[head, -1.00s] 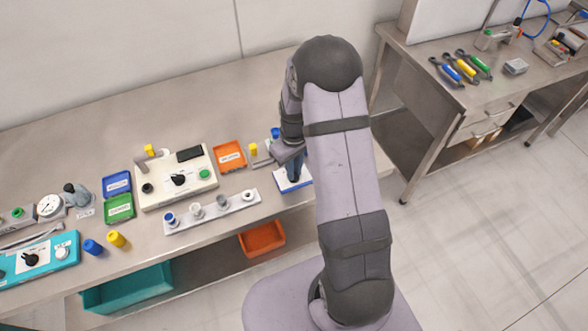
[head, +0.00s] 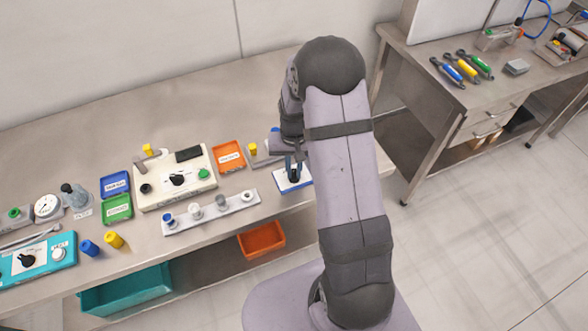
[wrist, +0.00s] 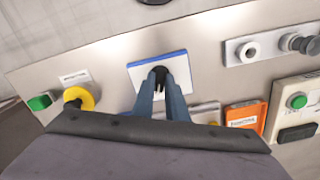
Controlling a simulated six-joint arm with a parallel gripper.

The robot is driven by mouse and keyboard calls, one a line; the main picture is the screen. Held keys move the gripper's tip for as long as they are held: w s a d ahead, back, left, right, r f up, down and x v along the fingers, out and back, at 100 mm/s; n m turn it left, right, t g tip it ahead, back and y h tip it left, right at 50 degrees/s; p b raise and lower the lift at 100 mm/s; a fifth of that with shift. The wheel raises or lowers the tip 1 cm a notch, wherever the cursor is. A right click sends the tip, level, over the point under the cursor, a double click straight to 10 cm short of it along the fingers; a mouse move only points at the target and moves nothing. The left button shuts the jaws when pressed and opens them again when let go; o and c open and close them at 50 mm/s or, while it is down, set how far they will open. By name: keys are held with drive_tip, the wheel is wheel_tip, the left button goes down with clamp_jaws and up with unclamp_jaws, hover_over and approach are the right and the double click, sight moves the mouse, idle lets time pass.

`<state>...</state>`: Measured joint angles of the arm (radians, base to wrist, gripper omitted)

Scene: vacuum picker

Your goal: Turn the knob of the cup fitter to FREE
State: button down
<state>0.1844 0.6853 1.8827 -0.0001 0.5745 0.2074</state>
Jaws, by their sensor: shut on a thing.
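A small white unit with a blue edge (head: 290,187) lies near the bench's front edge in the head view. It also shows in the wrist view (wrist: 139,76). A black knob (wrist: 159,70) stands on it; its pointer and any lettering are too small or hidden to read. My gripper (wrist: 161,84) points down at the unit, its two blue-grey fingers close together and shut on the black knob. In the head view my gripper (head: 294,172) stands over the unit, and my arm partly covers its right side.
To the left are a rail (head: 212,209) with several cups, an orange tray (head: 229,156) and a cream control box (head: 160,195) with its own black knob. A teal box (head: 42,257) stands far left. A yellow-topped part (wrist: 78,97) is beside the unit in the wrist view.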

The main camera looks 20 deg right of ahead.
sight(294, 173)
drive_tip(key=shift+r, duration=0.1)
idle(0.3)
drive_tip(key=c, duration=1.8)
unclamp_jaws()
drive_tip(key=shift+o, duration=0.2)
drive_tip(key=shift+r+b, duration=1.15)
drive_tip(key=shift+r, duration=2.5)
